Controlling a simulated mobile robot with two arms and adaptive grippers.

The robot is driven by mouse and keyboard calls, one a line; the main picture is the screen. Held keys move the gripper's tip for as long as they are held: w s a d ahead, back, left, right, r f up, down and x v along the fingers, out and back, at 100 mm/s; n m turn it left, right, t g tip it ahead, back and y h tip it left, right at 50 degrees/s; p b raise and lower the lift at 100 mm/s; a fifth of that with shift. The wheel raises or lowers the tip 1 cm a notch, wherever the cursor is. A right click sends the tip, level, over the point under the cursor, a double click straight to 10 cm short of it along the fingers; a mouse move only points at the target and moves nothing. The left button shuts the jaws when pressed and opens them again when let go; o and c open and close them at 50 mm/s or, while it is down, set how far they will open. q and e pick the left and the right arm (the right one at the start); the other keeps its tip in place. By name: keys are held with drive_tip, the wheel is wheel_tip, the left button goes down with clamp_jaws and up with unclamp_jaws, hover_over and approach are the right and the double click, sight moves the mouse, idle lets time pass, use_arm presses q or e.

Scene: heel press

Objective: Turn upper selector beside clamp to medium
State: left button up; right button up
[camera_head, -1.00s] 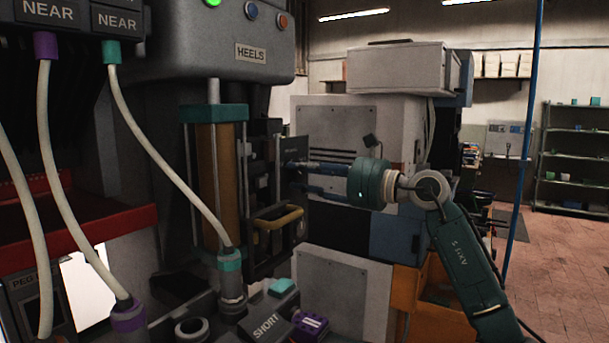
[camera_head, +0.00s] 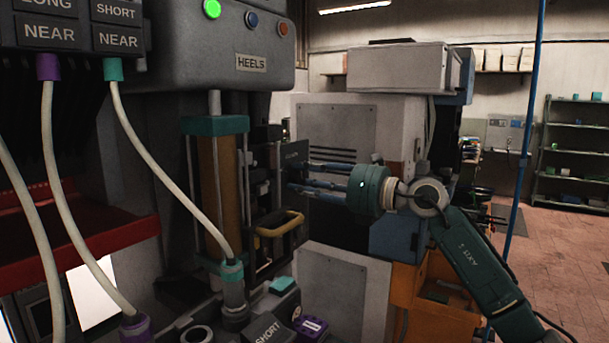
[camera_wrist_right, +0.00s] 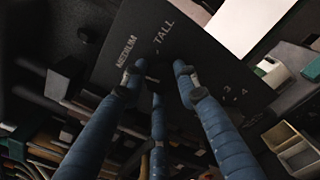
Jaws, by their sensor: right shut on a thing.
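The upper selector's dark plate (camera_head: 295,153) stands upright beside the press column in the head view, seen nearly edge-on. In the right wrist view the plate (camera_wrist_right: 185,55) carries the words MEDIUM and TALL, with small numbers at its right. My right gripper (camera_head: 302,173) reaches in from the right with its blue fingers at the plate. In the wrist view its three fingertips (camera_wrist_right: 155,80) are closed in around the selector's middle, just below the words. The knob between them is mostly hidden, and I cannot tell its setting. My left gripper is not in view.
A yellow handle (camera_head: 280,224) sticks out below my right gripper. The amber cylinder (camera_head: 221,180) with a teal top stands to its left. A light grey cabinet (camera_head: 360,118) stands behind my fingers. White hoses hang at the left. Open floor (camera_head: 565,255) lies at the right.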

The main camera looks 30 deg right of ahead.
drive_tip(key=shift+d+r+m+p, duration=0.15)
drive_tip(key=shift+r+m+p, duration=0.25)
drive_tip(key=shift+m, duration=0.6)
drive_tip(key=o, duration=1.1)
drive_tip(key=shift+o, duration=0.3)
drive_tip(key=shift+f, duration=0.2)
drive_tip(key=shift+d+f, duration=0.1)
